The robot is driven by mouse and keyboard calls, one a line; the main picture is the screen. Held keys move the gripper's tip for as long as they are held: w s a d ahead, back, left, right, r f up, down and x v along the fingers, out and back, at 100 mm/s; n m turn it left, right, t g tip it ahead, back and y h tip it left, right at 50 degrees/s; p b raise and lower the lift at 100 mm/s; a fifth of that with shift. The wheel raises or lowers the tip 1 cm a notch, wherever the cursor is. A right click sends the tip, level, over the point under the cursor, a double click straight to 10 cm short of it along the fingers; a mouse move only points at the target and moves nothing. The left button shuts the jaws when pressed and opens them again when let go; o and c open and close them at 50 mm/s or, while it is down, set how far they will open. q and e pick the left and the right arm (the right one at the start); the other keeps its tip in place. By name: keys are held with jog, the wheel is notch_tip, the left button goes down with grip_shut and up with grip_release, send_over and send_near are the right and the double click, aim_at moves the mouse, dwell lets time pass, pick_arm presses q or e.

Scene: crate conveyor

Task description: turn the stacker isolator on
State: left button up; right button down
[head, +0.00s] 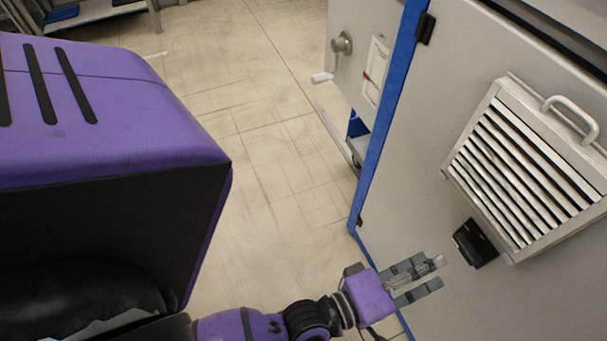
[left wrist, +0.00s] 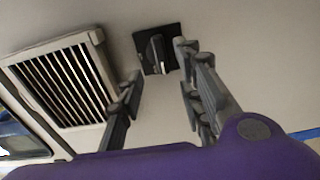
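The stacker isolator (head: 475,243) is a black rotary switch on a dark square plate, fixed to the light grey cabinet panel below the louvred vent. In the left wrist view the isolator (left wrist: 157,53) shows a raised black handle running roughly up and down the picture; I cannot read any on or off marking. My left gripper (head: 430,273) is open and empty, just left of the isolator in the head view. In the left wrist view the left gripper (left wrist: 157,68) has its fingers spread on either side of the switch, with no clear contact. My right gripper is not in view.
The louvred vent (head: 520,165) stands out from the panel close above the isolator, with a grey handle (head: 571,118) beside it. A blue strip (head: 388,115) edges the cabinet. Another grey cabinet with a round knob (head: 342,43) stands behind.

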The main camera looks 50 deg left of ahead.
aim_at(461, 251)
pick_arm(q)
jog(key=x, duration=0.7)
jog(key=shift+w, duration=0.25)
jog(key=shift+f, duration=0.1)
grip_shut()
